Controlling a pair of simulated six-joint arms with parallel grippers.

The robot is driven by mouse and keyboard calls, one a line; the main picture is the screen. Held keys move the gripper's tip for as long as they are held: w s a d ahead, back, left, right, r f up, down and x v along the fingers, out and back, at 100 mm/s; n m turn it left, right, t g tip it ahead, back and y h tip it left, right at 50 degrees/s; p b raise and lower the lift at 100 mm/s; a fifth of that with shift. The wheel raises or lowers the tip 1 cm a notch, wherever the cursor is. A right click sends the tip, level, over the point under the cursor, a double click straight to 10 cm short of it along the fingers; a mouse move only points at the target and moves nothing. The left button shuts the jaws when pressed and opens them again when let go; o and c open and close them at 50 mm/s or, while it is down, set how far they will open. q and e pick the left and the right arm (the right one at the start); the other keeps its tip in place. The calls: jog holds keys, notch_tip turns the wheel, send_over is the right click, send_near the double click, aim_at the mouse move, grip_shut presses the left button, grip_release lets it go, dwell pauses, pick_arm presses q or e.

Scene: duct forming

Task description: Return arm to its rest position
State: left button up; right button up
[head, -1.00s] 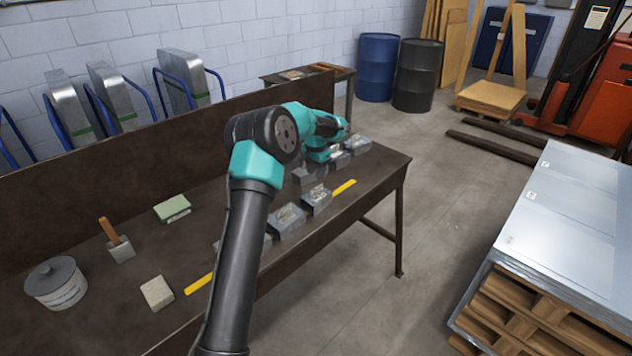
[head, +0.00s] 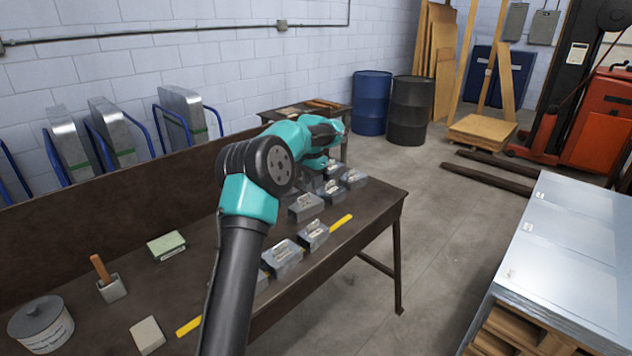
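One arm of mine rises from the bottom of the head view, bends at a large dark and teal joint, and reaches over the far part of the brown workbench (head: 376,217). Its end, with the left gripper (head: 314,183), points down close to grey metal blocks (head: 306,208) with labels on top. The fingers are small and partly hidden by the wrist, so I cannot tell whether they are open, shut or touching a block. More grey blocks (head: 282,257) stand along the bench's front side, near a yellow strip (head: 341,222). My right gripper is not in view.
On the near bench are a lidded grey pot (head: 41,326), a holder with a wooden handle (head: 112,290), a green-topped block (head: 166,246) and a pale block (head: 147,335). A metal sheet stack (head: 565,250) stands right. Open floor lies between.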

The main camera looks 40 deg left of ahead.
pick_arm(q)
jog(key=s+d+f+h, duration=0.1)
jog(key=s+d+f, duration=0.1)
jog(key=d+f, duration=0.55)
jog(key=s+d+f+h, duration=0.1)
jog(key=s+d+f, duration=0.25)
jog(key=f, duration=0.65)
jog(key=s+d+f+h, duration=0.1)
jog(key=s+d+f, duration=0.1)
jog(key=d+f, duration=0.6)
jog(key=s+d+f+n, duration=0.1)
jog(key=s+d+f, duration=0.2)
jog(key=s, duration=0.6)
jog(key=s+d+f+n, duration=0.1)
jog(key=s+d+f, duration=0.3)
jog(key=s, duration=0.5)
jog(key=s+d+f+n, duration=0.1)
jog(key=s+d+f, duration=0.3)
jog(key=s, duration=0.5)
jog(key=shift+f+n+t+h, duration=0.25)
jog(key=shift+n+t+h, duration=0.05)
jog(key=shift+t+h, duration=0.1)
jog(key=shift+a, duration=0.1)
